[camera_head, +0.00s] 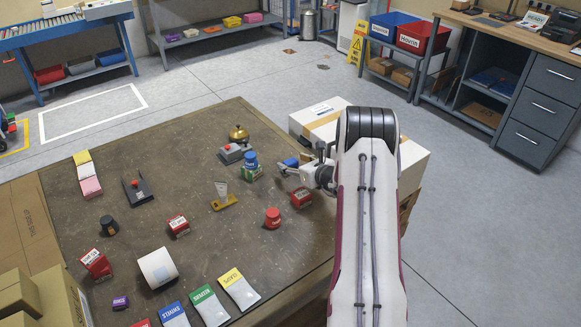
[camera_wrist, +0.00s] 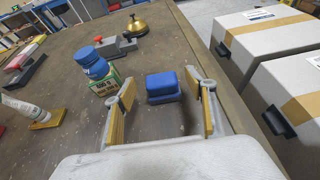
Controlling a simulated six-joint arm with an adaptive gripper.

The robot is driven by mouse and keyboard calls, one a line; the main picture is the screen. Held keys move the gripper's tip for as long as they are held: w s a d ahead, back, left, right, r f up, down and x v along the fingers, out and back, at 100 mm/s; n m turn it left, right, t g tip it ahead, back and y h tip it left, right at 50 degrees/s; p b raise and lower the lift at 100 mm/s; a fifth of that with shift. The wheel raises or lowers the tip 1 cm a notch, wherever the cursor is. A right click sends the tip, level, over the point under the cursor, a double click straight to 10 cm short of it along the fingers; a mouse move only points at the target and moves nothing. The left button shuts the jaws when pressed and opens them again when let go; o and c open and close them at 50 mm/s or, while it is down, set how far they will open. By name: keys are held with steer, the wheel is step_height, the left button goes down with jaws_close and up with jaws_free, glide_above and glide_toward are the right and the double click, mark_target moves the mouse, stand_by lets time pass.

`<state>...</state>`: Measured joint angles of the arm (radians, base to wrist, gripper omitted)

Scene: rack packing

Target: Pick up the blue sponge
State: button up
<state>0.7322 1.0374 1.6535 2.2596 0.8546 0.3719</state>
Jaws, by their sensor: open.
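The blue sponge (camera_wrist: 163,86) is a small rounded block lying on the brown table (camera_wrist: 70,125). In the wrist view it shows between the two fingertips of my gripper (camera_wrist: 162,82), with gaps on both sides. My gripper is open and holds nothing. In the head view my gripper (camera_head: 294,168) is low over the table's right part, and the sponge (camera_head: 290,162) shows as a blue patch partly hidden by the fingers.
A brass bell (camera_wrist: 135,25) and a grey red-button box (camera_wrist: 108,46) are behind. White cartons (camera_wrist: 265,35) stand off the table's right edge. A red box (camera_head: 300,197) is near my gripper.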

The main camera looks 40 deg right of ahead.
mark_target(290, 161)
steer(key=shift+x, duration=1.55)
steer(key=c, duration=1.1)
